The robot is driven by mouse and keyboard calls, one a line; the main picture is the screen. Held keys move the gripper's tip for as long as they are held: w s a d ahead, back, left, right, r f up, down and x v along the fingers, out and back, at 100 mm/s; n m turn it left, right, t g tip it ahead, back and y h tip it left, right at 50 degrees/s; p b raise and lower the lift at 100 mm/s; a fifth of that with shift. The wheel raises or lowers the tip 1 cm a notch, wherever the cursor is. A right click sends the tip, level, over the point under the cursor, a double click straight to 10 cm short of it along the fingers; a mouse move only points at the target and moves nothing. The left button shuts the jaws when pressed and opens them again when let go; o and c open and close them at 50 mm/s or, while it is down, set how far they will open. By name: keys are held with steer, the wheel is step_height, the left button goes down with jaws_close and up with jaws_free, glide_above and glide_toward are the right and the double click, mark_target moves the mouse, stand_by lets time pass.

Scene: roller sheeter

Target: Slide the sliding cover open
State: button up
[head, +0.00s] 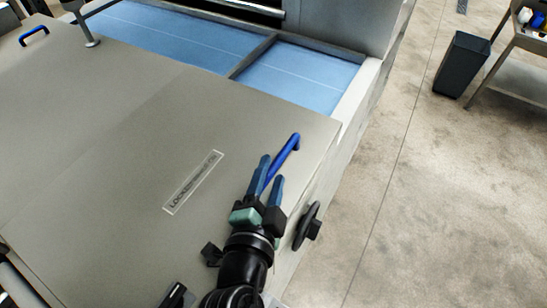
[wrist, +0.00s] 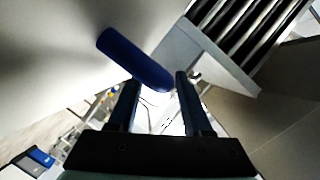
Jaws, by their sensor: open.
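The sliding cover (head: 255,115) is a flat grey-beige panel with a printed label, in the head view. A blue bar handle (head: 289,150) stands on it near its right edge. My gripper (head: 271,169) is open at this handle, with one finger on each side of the bar's near part in the head view. In the wrist view, the handle (wrist: 132,57) lies just beyond the fingertips of my gripper (wrist: 157,80) and slants across the gap. I cannot tell whether a finger touches it.
A blue bed (head: 305,76) shows beyond the cover's far edge. A black handwheel (head: 307,228) sticks out of the machine's side near my gripper. Another blue handle (head: 34,34) is at the far left. A dark bin (head: 462,65) stands right; the floor between is clear.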

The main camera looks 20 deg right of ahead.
steer(key=shift+p+x, duration=0.4)
steer(key=shift+x, duration=0.95)
jaws_close()
steer(key=shift+f, duration=0.1)
stand_by(0.4)
